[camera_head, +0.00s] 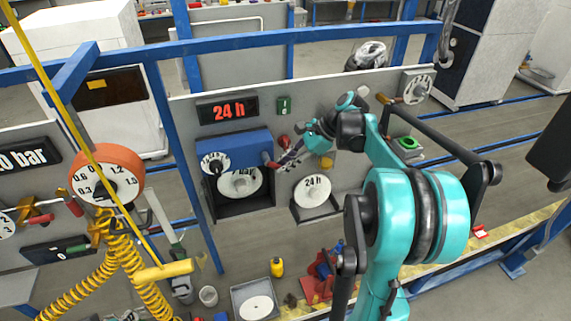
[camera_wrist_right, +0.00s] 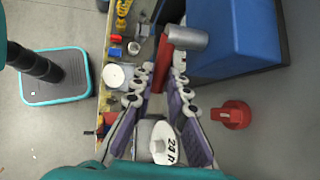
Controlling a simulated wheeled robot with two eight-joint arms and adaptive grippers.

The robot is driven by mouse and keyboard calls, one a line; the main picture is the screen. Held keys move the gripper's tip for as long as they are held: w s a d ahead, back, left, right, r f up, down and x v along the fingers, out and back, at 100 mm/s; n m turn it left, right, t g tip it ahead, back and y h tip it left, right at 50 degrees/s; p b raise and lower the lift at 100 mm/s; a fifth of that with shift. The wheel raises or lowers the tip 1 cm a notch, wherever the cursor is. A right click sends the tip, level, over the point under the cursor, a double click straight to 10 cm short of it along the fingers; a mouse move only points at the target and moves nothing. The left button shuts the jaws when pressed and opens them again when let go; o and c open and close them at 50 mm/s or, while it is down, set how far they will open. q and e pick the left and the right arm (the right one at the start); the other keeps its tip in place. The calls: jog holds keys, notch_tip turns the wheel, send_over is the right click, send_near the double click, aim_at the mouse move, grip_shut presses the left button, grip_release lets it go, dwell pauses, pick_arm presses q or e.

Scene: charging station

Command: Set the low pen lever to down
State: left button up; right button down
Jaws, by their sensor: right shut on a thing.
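The blue recorder box (camera_head: 230,150) sits on the grey panel, with a dial and an open dark bay below. A lever with a red grip (camera_head: 269,161) sticks out at its right side. In the right wrist view the red grip (camera_wrist_right: 170,65) hangs from a grey cylinder (camera_wrist_right: 186,38) beside the blue box (camera_wrist_right: 232,40). My right gripper (camera_head: 282,160) has come in from the right, and its purple fingers (camera_wrist_right: 166,72) are shut on the red grip. The fingers partly hide the lever, so its exact angle is unclear. My left gripper is out of view.
A red knob (camera_head: 284,141) and a "24 h" dial (camera_head: 312,191) are close to my right gripper. A red "24 h" display (camera_head: 228,110) is above the box. A yellow coiled hose (camera_head: 150,298) hangs at left. A cluttered bench runs below the panel.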

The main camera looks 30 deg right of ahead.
jog(key=c, duration=1.5)
grip_release()
jog(key=shift+d, duration=0.1)
jog(key=v, duration=1.2)
jog(key=shift+w, duration=0.1)
jog(key=s+a+f+n+h+b, duration=0.25)
jog(key=a+f+n+b, duration=0.25)
jog(key=a+f+b, duration=0.4)
jog(key=s+a+f+n+h+b, duration=0.2)
jog(key=s+a+f+n+b, duration=0.25)
jog(key=a+f, duration=0.5)
jog(key=s+a+f+n+t+h+b, duration=0.1)
jog(key=s+f+n+b, duration=0.1)
jog(key=f, duration=0.4)
jog(key=s+a+f+n+t+b, duration=0.1)
jog(key=s+a+f+n+b, duration=0.1)
jog(key=f+n+b, duration=0.2)
jog(key=s+a+f+n+h+b, duration=0.1)
jog(key=s+f+n+b, duration=0.2)
jog(key=f+n, duration=0.3)
jog(key=shift+s+a+f+t+h+b, duration=0.1)
jog(key=shift+f+t+h+b, duration=0.15)
jog(key=shift+f, duration=0.8)
jog(key=shift+a+f+t+h+b, duration=0.15)
jog(key=shift+f+b, duration=0.1)
jog(key=shift+f, duration=0.8)
